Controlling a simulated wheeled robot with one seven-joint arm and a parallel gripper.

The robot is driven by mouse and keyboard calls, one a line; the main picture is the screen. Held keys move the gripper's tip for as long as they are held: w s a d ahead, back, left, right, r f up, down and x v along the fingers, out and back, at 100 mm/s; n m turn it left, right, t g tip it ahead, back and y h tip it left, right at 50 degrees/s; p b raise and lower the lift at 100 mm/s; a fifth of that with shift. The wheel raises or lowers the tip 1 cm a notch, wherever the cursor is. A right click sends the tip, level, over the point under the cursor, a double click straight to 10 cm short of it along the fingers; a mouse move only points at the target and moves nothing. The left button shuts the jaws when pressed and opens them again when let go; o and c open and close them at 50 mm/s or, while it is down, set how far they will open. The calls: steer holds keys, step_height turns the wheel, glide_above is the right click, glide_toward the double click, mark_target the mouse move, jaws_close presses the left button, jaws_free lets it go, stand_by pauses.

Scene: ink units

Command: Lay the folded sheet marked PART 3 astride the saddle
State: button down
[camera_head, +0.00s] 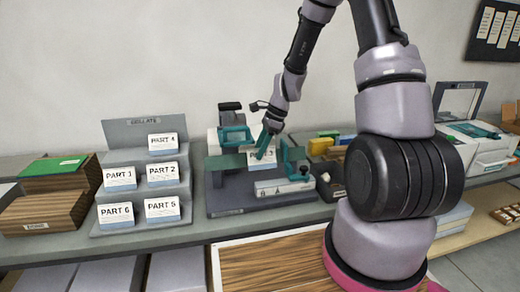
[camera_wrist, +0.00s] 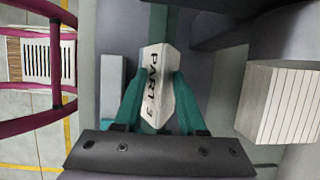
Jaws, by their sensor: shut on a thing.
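My gripper (camera_head: 264,148) is shut on the folded sheet marked PART 3 (camera_wrist: 155,85). In the wrist view the sheet sits between the two teal fingers with its lettering facing the camera. In the head view the sheet (camera_head: 262,163) shows as a white and blue card below the fingers, in front of the stitching machine (camera_head: 232,134). A dark green bar, which looks like the saddle (camera_head: 222,163), runs to both sides of the sheet. I cannot tell whether the sheet touches it.
A grey COLLATE rack (camera_head: 130,132) on the left holds several marked sheets. Left of it a green-topped stack (camera_head: 52,167) rests on wooden blocks. A teal clamp-like part (camera_head: 298,170) stands just right of the sheet. Yellow and green blocks (camera_head: 322,143) lie behind it.

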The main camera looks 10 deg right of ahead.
steer(key=shift+c, duration=2)
jaws_free()
steer(key=shift+r, duration=4)
